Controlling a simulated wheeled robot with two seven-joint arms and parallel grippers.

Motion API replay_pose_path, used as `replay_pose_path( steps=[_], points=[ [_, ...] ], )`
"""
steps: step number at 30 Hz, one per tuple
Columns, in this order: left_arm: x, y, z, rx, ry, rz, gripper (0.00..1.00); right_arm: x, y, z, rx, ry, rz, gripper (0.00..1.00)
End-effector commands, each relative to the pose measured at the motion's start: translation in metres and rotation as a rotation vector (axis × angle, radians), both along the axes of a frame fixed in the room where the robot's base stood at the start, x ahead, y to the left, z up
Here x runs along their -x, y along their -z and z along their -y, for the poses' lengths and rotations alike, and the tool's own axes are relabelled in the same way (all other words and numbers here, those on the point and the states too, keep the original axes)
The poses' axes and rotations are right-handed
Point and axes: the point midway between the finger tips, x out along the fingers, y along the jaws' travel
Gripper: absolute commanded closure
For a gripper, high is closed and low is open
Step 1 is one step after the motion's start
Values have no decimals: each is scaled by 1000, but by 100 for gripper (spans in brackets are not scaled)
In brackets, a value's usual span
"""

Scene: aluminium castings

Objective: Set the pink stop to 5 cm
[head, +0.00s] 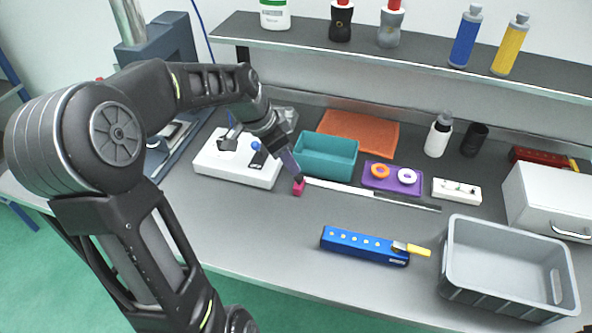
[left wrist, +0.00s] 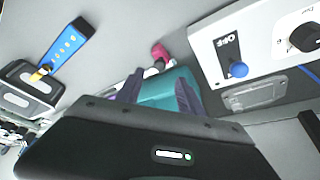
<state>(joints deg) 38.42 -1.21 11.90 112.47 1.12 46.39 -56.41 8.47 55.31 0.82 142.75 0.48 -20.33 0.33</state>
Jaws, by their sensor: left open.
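The pink stop (head: 299,187) is a small block at the left end of a long flat rail (head: 345,188) with a pale scale, lying on the bench. Its scale marks are too small to read. In the left wrist view the pink stop (left wrist: 159,52) shows beyond the fingers. My left gripper (head: 292,173) is just above and beside the pink stop in the head view; I cannot tell whether it touches. In the left wrist view its purple fingers (left wrist: 158,92) stand apart with nothing held between them. My right gripper is not in view.
A teal bin (head: 326,157) stands behind the rail, and a white switch box (head: 235,160) is at its left. A purple tray (head: 391,180) with orange and white rings lies behind. A blue bar (head: 363,245) and grey crate (head: 507,268) are in front. Bench left of the blue bar is clear.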

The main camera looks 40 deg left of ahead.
Motion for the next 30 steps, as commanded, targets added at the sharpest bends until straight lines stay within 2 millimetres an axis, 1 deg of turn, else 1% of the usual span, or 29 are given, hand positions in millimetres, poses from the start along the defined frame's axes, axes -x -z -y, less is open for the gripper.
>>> replay_pose_path(
  steps=[9, 13, 17, 23, 26, 30],
  points=[
    [-15, 43, 9, 4, 1, -4, 55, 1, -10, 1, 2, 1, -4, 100],
    [-21, 56, 11, 2, 1, -2, 55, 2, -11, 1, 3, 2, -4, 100],
    [-23, 62, 12, 1, 0, 0, 55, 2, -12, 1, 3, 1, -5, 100],
    [-23, 62, 11, 0, 0, 0, 55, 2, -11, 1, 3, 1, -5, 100],
    [-23, 62, 11, 0, 0, 0, 62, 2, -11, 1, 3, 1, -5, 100],
    [-23, 62, 11, 0, 0, 0, 73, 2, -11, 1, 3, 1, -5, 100]
  ],
)
